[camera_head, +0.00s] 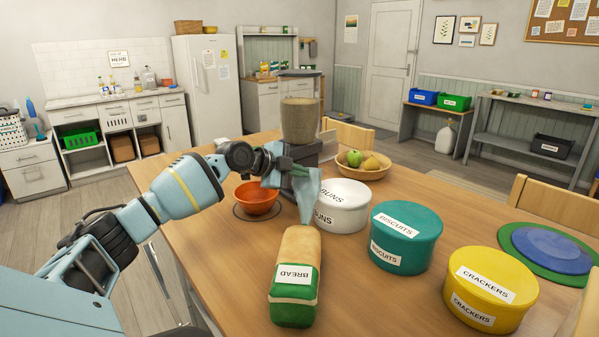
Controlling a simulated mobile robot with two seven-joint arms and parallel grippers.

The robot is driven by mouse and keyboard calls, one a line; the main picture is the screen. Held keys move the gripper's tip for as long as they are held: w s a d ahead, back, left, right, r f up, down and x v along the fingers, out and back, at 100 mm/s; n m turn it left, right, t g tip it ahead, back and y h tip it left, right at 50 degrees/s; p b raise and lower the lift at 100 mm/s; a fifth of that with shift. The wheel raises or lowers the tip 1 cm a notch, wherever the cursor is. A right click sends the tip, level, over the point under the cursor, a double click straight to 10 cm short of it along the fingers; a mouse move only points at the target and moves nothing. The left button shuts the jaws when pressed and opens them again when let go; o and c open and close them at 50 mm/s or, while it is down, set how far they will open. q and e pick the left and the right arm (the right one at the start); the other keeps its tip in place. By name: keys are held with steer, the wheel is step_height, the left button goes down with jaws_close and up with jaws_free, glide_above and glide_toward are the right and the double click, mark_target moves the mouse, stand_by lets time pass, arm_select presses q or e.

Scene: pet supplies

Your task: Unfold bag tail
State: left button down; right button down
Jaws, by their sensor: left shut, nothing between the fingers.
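The bread bag (297,262) lies on the wooden table, its long side running away from me. It has a tan upper part, a green band and a white label reading BREAD, upside down in the picture. My left gripper (306,218) comes in from the left and points down at the far end of the bag. Its light-blue fingers are shut and hold nothing. The fingertips overlap the bag's far end in the picture; I cannot tell whether they touch it. The tail of the bag cannot be made out clearly there. My right gripper is not in view.
A white BUNS tin (345,212), a teal BISCUITS tin (425,240) and a yellow CRACKERS tin (515,275) stand to the right. An orange bowl (256,200) is behind on the left; a fruit bowl (380,174) is farther back. The table left of the bag is clear.

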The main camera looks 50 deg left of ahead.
arm_select(q)
steer(key=shift+w+a+f, duration=0.1)
steer(key=shift+w+a, duration=0.05)
stand_by(0.3)
steer(key=shift+w+a+f+g, duration=0.15)
steer(key=shift+w+a+g, duration=0.15)
steer(key=shift+w+a, duration=0.05)
steer(key=shift+w+a+f+n+h, duration=0.1)
steer(key=shift+w+f+n+h, duration=0.1)
steer(key=shift+n+h, duration=0.1)
steer(key=shift+w+a+f+g+b, duration=0.35)
steer(key=shift+w+f, duration=0.1)
steer(key=shift+f, duration=0.15)
steer(key=shift+w+a+f, duration=0.2)
steer(key=shift+w+a, duration=0.1)
steer(key=shift+s+d+r, duration=0.15)
steer(key=shift+r, duration=0.1)
steer(key=shift+s+d, duration=0.1)
steer(key=shift+s, duration=0.05)
steer(key=shift+s+d+r+p, duration=0.25)
steer(key=shift+s+d+p, duration=0.1)
steer(key=shift+p, duration=0.1)
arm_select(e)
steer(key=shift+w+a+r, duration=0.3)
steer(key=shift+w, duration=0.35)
